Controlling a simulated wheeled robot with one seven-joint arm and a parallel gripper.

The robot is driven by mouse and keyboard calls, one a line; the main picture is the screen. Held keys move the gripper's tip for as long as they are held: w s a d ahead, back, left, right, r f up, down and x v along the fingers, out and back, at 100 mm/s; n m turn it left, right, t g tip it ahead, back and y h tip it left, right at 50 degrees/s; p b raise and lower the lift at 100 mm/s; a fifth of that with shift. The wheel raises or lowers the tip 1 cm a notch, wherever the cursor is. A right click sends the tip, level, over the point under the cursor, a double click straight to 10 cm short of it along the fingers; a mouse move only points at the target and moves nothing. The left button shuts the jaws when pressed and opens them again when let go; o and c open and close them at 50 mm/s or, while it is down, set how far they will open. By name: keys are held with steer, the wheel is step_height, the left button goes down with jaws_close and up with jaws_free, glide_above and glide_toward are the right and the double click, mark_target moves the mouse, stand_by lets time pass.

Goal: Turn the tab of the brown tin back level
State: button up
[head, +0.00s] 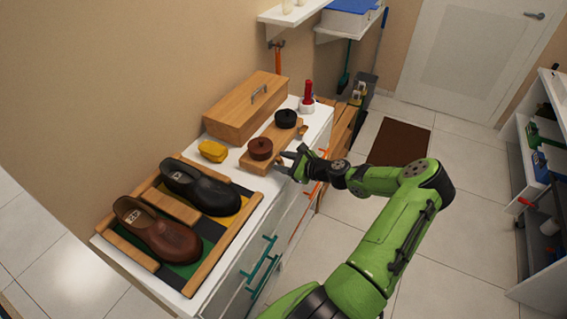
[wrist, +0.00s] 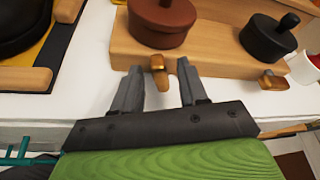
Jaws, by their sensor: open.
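The brown tin (head: 260,148) sits on a wooden board, and it also shows in the wrist view (wrist: 162,26). Its brass tab (wrist: 158,68) is at the board's front edge, pointing toward my gripper. My gripper (head: 287,158) is open at the front of the board. In the wrist view its two fingertips (wrist: 159,70) stand either side of the tab, with a gap on each side. I cannot tell the tab's exact tilt from these views.
The black tin (head: 286,118) with its own brass tab (wrist: 272,81) is on the same board (head: 249,164). A wooden box (head: 235,112) stands behind. A yellow item (head: 213,151), shoes on a rack and a red-topped item (head: 307,97) share the cabinet top. Clear floor lies right.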

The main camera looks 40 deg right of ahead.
jaws_close()
